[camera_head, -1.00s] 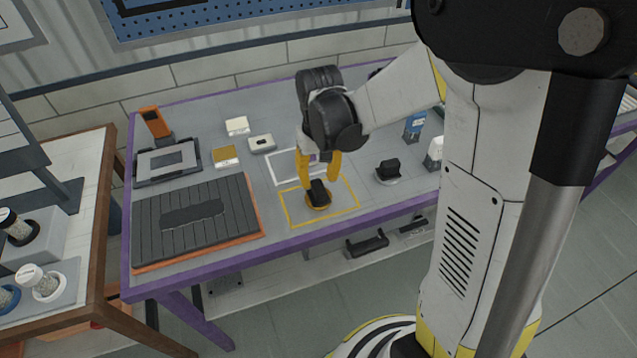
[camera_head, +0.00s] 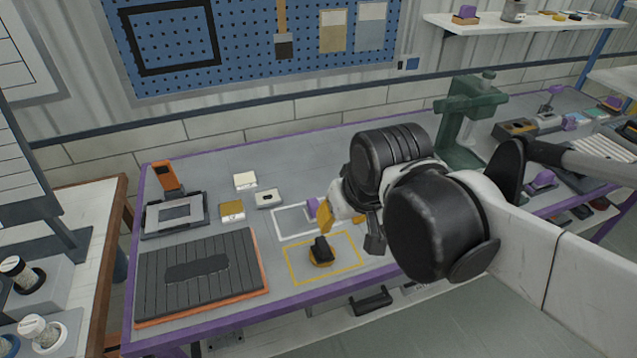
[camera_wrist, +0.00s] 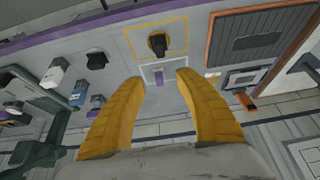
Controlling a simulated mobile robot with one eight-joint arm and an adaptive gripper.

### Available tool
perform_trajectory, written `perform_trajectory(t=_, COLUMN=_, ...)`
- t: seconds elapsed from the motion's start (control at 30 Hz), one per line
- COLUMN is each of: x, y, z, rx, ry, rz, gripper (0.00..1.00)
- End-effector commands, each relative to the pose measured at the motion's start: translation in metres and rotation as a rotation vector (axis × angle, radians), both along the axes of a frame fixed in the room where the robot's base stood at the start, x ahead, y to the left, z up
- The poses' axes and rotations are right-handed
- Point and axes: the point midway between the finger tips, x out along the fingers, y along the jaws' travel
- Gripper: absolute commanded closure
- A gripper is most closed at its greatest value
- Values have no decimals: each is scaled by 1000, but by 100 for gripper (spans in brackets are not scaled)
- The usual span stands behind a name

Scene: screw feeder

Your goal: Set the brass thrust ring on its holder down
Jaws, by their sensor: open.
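The brass thrust ring (camera_head: 320,262) sits low around a black holder (camera_head: 321,247), which stands inside the yellow outlined square on the grey bench. The ring also shows in the wrist view (camera_wrist: 158,44), with the black holder on it. My gripper (camera_head: 341,217) is open and empty, up and away from the ring, toward the back right of the square. Nothing hides the ring's holder.
A white outlined square with a purple piece (camera_head: 312,205) lies behind the yellow one. A second black holder (camera_wrist: 97,60) stands to one side. A ribbed dark mat (camera_head: 150,275) lies at left, and a green press (camera_head: 470,120) stands at right.

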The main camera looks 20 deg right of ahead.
Motion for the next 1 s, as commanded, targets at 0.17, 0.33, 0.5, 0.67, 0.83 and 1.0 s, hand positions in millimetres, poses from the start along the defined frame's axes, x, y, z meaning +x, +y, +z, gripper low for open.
perform_trajectory(t=0.17, x=-25, y=0, z=3, rx=0, ry=-119, rz=1, gripper=60)
perform_trajectory(t=0.33, x=-32, y=0, z=3, rx=-1, ry=-161, rz=0, gripper=60)
perform_trajectory(t=0.5, x=-32, y=0, z=3, rx=-1, ry=-163, rz=0, gripper=60)
perform_trajectory(t=0.67, x=-32, y=0, z=-2, rx=-1, ry=-162, rz=0, gripper=60)
perform_trajectory(t=0.83, x=-32, y=0, z=-24, rx=-1, ry=-162, rz=0, gripper=60)
perform_trajectory(t=1.0, x=-32, y=0, z=-24, rx=-1, ry=-162, rz=0, gripper=60)
